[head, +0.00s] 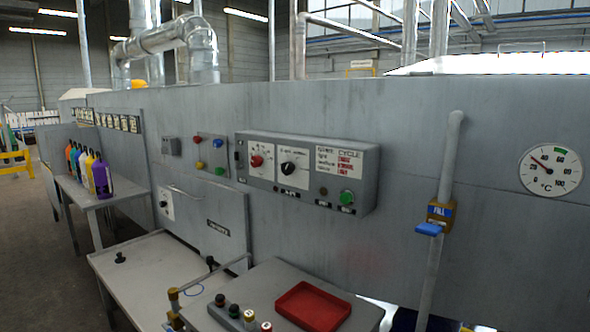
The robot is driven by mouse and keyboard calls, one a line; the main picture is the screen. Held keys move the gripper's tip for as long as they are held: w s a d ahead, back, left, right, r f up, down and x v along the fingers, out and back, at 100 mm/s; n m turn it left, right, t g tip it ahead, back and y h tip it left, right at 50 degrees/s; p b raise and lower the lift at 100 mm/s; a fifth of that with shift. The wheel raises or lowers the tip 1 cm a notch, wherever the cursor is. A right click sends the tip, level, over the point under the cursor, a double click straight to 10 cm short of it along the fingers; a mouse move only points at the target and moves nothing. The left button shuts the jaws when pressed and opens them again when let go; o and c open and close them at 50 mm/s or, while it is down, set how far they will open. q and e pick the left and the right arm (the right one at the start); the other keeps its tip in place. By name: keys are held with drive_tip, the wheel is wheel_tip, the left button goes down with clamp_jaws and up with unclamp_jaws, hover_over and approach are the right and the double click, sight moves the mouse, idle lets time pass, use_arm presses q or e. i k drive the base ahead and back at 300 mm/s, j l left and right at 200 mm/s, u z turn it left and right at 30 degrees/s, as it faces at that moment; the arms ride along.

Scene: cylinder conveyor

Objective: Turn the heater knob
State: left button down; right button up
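A grey control box (366,190) is fixed to the long grey machine wall in the middle of the head view. On its white dial plates are a red knob (256,161) and, to its right, a black knob (288,168). A smaller dark knob (163,204) sits on a white plate lower left. The labels are too small to read, so I cannot tell which knob is the heater's. A round temperature gauge (551,171) marked °C is on the wall at the right, its needle pointing up-left. Neither of my grippers shows.
A vertical pipe with a blue-handled valve (430,229) stands right of the box. Below are a grey bench with a red tray (309,306) and a button panel (240,317), and a pale table (150,262). Coloured bottles (100,177) stand on a left shelf. The space before the box looks clear.

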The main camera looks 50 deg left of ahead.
sight(256, 161)
drive_tip(key=u, duration=1.55)
drive_tip(key=i+j+z, duration=0.1)
drive_tip(key=j, duration=0.35)
drive_tip(key=i+j+z, duration=0.1)
drive_tip(key=j, duration=0.4)
drive_tip(key=i+j, duration=0.2)
drive_tip(key=j, duration=0.3)
drive_tip(key=i+j+z, duration=0.15)
drive_tip(key=j, duration=0.35)
drive_tip(key=j+z, duration=0.1)
drive_tip(key=j, duration=0.35)
